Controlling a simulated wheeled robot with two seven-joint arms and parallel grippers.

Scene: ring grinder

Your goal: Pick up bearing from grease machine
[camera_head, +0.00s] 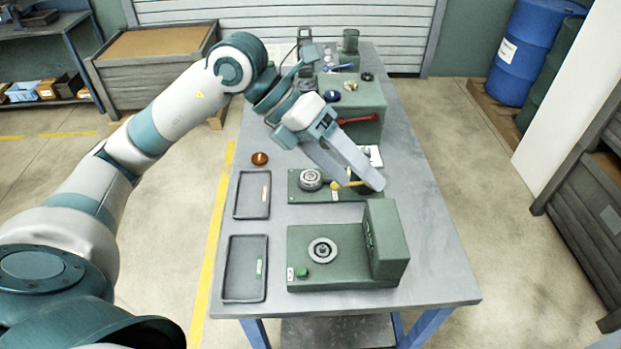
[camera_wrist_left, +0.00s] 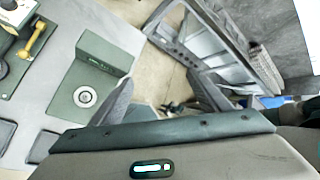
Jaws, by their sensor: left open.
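A green machine with a yellow lever (camera_head: 345,185) stands mid-table, and a grey metal bearing (camera_head: 310,179) sits on its left part. A second green machine (camera_head: 387,240) with an upright block on its right stands nearer the front; a ring-shaped bearing (camera_head: 322,250) lies on its plate. This ring also shows in the left wrist view (camera_wrist_left: 84,97). I cannot tell for sure which machine is the grease machine. My left gripper (camera_head: 358,182) is open and empty, above and to the right of the lever machine, apart from both bearings. My right gripper is not in view.
Two dark trays (camera_head: 238,210) (camera_head: 229,285) lie along the table's left edge. An orange-brown round piece (camera_head: 260,158) lies behind them. A green box with a red handle (camera_head: 358,120) stands farther back. The table's right strip (camera_head: 430,230) is clear.

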